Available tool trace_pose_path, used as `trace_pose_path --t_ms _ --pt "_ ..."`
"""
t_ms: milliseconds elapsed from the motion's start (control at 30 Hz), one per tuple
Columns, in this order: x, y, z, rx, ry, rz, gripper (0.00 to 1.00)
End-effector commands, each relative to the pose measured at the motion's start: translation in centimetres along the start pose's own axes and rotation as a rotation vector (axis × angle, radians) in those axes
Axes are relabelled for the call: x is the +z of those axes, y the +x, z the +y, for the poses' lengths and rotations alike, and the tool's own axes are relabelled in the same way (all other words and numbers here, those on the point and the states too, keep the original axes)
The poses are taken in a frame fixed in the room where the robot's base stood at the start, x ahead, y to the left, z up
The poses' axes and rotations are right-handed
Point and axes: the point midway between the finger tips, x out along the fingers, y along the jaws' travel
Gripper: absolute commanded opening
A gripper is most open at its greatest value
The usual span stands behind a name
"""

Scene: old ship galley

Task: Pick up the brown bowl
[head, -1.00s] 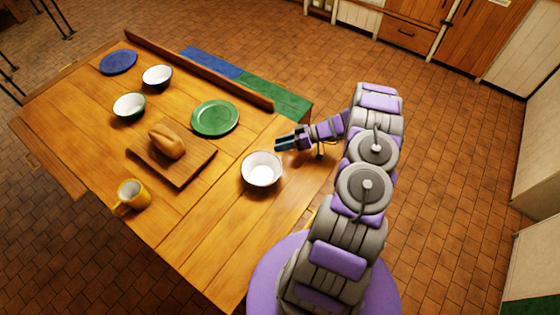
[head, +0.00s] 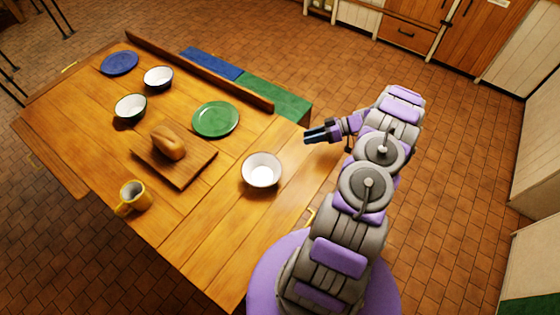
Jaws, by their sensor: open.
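The bowl nearest my arm (head: 262,170) stands upright on the near right part of the wooden table. It is white inside, with a thin dark brownish rim; its outer side is mostly hidden from above, and it looks empty. My gripper (head: 309,135) is open and empty, its dark fingers pointing left. In the picture it is above and to the right of this bowl, apart from it, near the table's right edge.
A cutting board (head: 185,178) with a loaf (head: 168,142), a yellow mug (head: 132,197), a green plate (head: 215,119), a green-rimmed bowl (head: 130,108), a blue-rimmed bowl (head: 158,77) and a blue plate (head: 119,63) share the table (head: 215,240). A bench (head: 270,97) runs along its far side.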

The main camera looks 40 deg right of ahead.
Motion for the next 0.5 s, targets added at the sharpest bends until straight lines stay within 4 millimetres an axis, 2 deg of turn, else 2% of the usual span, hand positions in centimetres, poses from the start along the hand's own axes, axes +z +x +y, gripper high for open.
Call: trace_pose_path --t_ms 200,400,500 --pt "0.0 -3.7 0.0 0.003 0.000 -0.002 0.42" --pt "0.1 -5.6 0.0 0.000 0.001 -0.001 0.42" --pt "0.1 -6.0 0.0 0.000 0.007 -0.001 0.47"
